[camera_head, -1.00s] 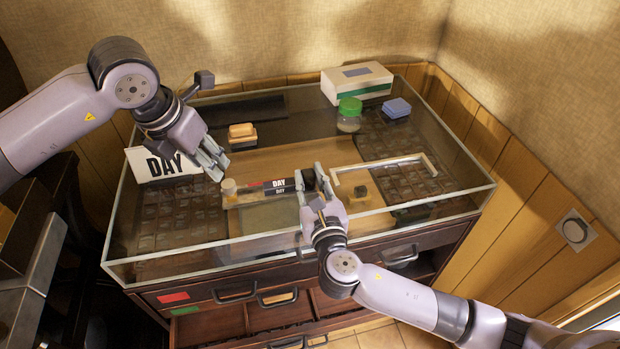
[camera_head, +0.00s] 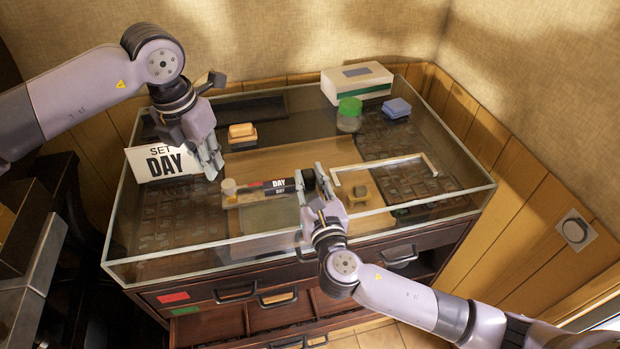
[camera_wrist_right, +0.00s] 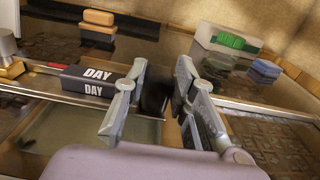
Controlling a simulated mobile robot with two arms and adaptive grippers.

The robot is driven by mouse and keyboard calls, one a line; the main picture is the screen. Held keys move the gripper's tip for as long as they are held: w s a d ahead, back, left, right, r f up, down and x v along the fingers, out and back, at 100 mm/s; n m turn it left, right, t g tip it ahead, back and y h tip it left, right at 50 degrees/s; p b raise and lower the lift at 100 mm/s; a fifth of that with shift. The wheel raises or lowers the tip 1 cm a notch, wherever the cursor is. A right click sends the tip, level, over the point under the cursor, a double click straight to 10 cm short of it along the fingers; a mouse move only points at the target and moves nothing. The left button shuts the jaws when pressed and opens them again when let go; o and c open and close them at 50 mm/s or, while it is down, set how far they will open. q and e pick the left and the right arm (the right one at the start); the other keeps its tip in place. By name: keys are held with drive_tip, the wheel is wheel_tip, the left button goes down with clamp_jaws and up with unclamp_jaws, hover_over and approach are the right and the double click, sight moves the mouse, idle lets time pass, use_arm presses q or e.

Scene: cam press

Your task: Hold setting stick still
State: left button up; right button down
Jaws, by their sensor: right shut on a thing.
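The setting stick (camera_head: 252,199) lies across the middle of the case top, a narrow metal tray holding dark blocks marked DAY (camera_head: 280,184). The DAY blocks also show in the right wrist view (camera_wrist_right: 88,82). A pale round knob (camera_head: 229,186) stands at its left end. My right gripper (camera_head: 308,180) is shut on the stick's right end; its fingers (camera_wrist_right: 158,92) flank a dark part there. My left gripper (camera_head: 214,170) hangs just above and left of the stick's left end, apart from it. Its fingers look close together, and their gap is unclear.
A SET DAY card (camera_head: 163,162) stands at the back left. An orange-topped block (camera_head: 242,131), a green-lidded jar (camera_head: 349,115), a blue sponge-like block (camera_head: 397,107) and a white box (camera_head: 357,83) stand behind. A pale angled frame (camera_head: 385,163) lies right of the stick. Glass edges surround the top.

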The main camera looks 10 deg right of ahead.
use_arm(q)
drive_tip(key=shift+w+a+r+g+y, duration=0.15)
drive_tip(key=shift+w+g+y, duration=0.15)
drive_tip(key=shift+w, duration=0.2)
drive_tip(key=shift+c, duration=0.6)
drive_tip(key=shift+w+a+r+n, duration=0.15)
drive_tip(key=shift+w+a+n, duration=0.15)
drive_tip(key=shift+w+n, duration=0.15)
clamp_jaws()
drive_tip(key=shift+g, duration=0.3)
drive_tip(key=shift+a+f, duration=0.1)
drive_tip(key=shift+f, duration=3.15)
drive_tip(key=shift+f, duration=0.1)
drive_tip(key=shift+f, duration=0.95)
hover_over(249, 196)
drive_tip(key=shift+a, duration=0.1)
